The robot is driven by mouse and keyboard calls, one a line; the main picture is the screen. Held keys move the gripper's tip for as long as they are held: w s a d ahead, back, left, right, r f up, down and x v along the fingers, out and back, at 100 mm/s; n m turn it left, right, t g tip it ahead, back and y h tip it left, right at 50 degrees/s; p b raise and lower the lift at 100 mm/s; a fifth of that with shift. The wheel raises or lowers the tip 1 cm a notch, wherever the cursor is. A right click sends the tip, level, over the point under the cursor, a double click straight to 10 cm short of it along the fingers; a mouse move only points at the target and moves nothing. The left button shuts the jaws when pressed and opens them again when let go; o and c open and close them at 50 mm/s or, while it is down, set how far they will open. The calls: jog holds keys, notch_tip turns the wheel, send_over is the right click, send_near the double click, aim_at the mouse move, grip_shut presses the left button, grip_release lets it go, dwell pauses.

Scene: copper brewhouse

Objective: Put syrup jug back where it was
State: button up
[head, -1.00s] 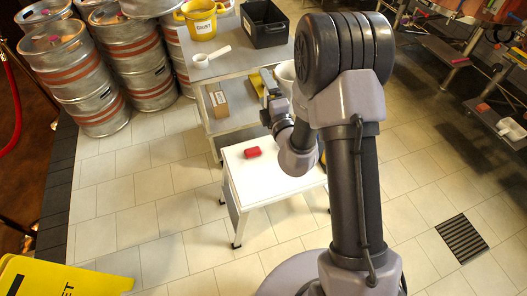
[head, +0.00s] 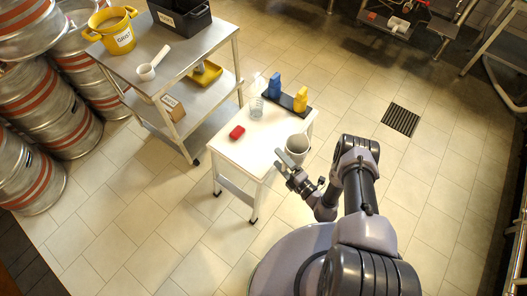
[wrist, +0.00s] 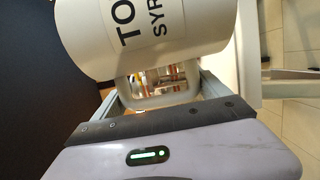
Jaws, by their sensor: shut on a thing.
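The syrup jug (head: 297,148) is a white, open-topped jug. In the head view it is at the front right edge of the white side table (head: 240,150); I cannot tell if it touches the top. My gripper (head: 286,168) is shut on the jug's handle. In the wrist view the jug (wrist: 150,35) fills the top middle, its label partly readable as "TO" and "SYR". Its handle (wrist: 158,97) sits between my jaws (wrist: 160,98).
A steel cart (head: 180,75) stands behind left, kegs (head: 40,110) further left. Floor at right is open.

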jog(key=w+a+f+b, duration=0.1)
jog(key=w+a+b, duration=0.1)
jog(key=a, duration=0.2)
jog(key=w+a+f+b, duration=0.2)
jog(key=w+a, duration=0.1)
jog(key=a, duration=0.1)
jog(key=w+a+f+b, duration=0.2)
jog(key=a+b, duration=0.1)
jog(key=a, duration=0.1)
jog(key=shift+w+a+f, duration=0.2)
jog(key=shift+w+a, duration=0.2)
jog(key=shift+r, duration=0.2)
jog(key=shift+f, duration=0.15)
jog(key=o, duration=1.8)
jog(key=shift+o, duration=0.2)
jog(key=shift+r+p, duration=0.35)
jog(key=shift+p, duration=0.1)
jog(key=p+v, duration=0.4)
jog(key=v, duration=0.7)
jog(key=shift+s+d+f, duration=0.1)
jog(key=shift+s+d, duration=0.05)
jog(key=shift+d, duration=0.1)
jog(key=shift+s+d+f, duration=0.1)
jog(key=shift+s, duration=0.1)
